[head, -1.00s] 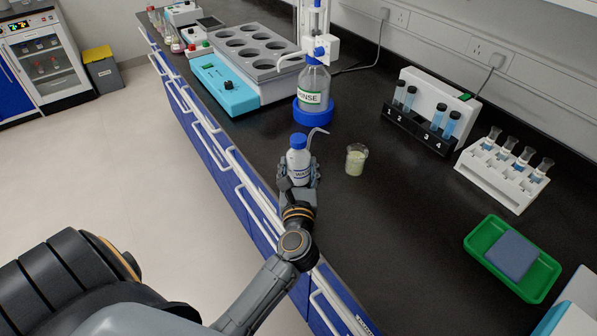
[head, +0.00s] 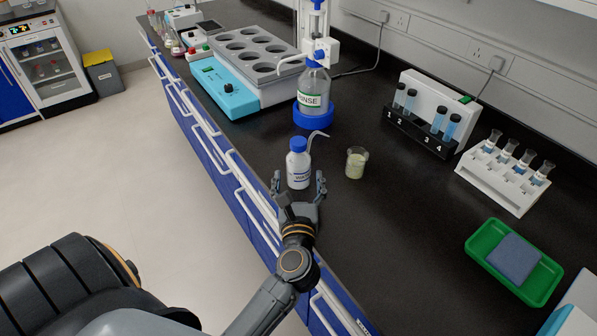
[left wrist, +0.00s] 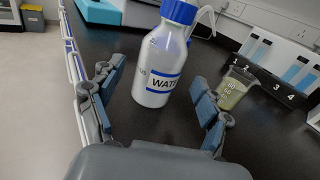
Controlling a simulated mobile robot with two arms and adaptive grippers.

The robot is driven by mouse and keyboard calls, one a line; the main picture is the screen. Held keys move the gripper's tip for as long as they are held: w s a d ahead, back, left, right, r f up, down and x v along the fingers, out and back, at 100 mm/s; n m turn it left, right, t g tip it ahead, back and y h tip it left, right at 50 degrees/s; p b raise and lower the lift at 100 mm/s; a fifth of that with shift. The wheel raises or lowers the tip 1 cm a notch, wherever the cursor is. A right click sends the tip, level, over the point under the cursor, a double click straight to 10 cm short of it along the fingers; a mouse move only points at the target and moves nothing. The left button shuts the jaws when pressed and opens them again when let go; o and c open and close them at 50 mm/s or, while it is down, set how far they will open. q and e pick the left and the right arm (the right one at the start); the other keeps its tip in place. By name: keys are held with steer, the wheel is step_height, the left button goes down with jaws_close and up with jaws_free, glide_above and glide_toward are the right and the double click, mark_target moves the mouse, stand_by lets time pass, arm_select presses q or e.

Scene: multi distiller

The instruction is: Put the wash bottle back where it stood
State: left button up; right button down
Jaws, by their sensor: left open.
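The wash bottle (head: 298,165) is white with a blue cap, a bent spout and a WATER label. It stands upright on the black bench near the front edge. It also shows in the left wrist view (left wrist: 158,75), just beyond the fingers. My left gripper (head: 299,183) is open on the near side of the bottle, with one finger to each side and visible gaps to it. In the left wrist view my left gripper (left wrist: 157,95) has its blue finger pads spread wide and nothing between them touching. My right gripper does not show.
A beaker (head: 356,162) with pale green liquid stands close right of the bottle. Behind are a RINSE bottle (head: 313,92) in a blue ring base and a turquoise multi-well unit (head: 224,88). Tube racks (head: 419,131) and a green tray (head: 546,276) are at right.

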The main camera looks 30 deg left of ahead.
arm_select(q)
steer(key=b+v, duration=0.2)
steer(key=v, duration=0.7)
